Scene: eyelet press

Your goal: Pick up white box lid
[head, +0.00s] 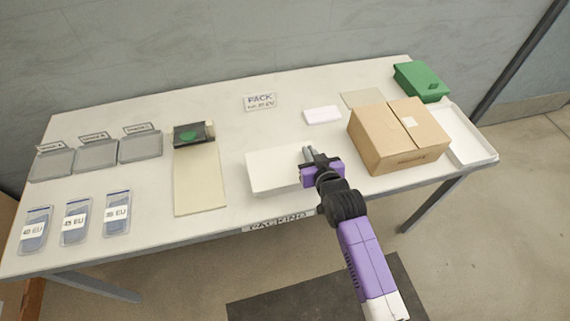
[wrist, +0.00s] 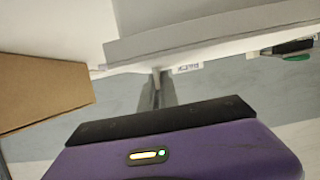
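A plain white box-shaped piece (head: 273,172) sits near the front edge of the table, left of the brown carton. I cannot tell whether it is the lid alone or a lid on a box. My gripper (head: 313,153) is at its right end, with the fingertips close to its edge. In the wrist view a pale slab edge (wrist: 215,27), apparently this piece, crosses the top, and my fingertips (wrist: 157,75) end near its border. The fingers look close together there; whether they touch or grip the piece is unclear.
A brown carton (head: 398,135) stands close to the right of my gripper. A shallow white tray (head: 483,152) lies at the table's right end, by a green box (head: 420,80). A beige pad (head: 200,185) lies to the left.

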